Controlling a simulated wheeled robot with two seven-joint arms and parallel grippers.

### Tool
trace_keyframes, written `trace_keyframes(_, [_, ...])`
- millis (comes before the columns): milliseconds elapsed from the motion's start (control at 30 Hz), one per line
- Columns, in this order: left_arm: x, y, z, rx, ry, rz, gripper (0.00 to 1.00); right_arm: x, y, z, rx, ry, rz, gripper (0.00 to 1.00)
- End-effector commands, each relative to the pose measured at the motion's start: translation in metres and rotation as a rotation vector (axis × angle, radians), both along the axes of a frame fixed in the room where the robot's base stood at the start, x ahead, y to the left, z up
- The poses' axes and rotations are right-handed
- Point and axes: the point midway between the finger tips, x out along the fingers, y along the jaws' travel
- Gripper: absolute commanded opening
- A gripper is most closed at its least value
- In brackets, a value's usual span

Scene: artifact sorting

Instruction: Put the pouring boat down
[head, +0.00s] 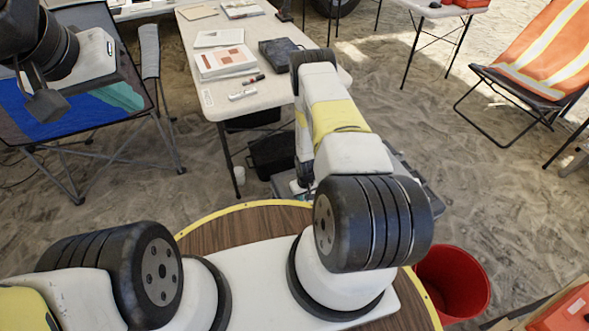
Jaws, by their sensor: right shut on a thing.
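I cannot make out the pouring boat in the head view. My right arm reaches forward to the near edge of the white table (222,101), and its far end and gripper are hidden behind its own links. My left arm's wrist comes in at the upper left, with part of the dark left gripper (46,104) below it, above a blue folding chair. Whether its jaws are open or shut does not show.
Papers (224,62), a dark pouch (279,50) and markers (242,95) lie on the white table. A black bin (272,157) stands beneath it. A red bucket (453,284) is at lower right. An orange chair (541,55) stands at upper right. Sand at right centre is clear.

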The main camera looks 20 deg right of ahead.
Motion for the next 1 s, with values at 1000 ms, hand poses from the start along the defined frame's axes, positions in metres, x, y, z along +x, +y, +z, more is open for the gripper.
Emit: trace_keyframes(1000, [0.000,0.000,0.000,0.000,0.000,0.000,0.00,-0.006,0.000,0.064,0.001,-0.003,-0.001,0.38])
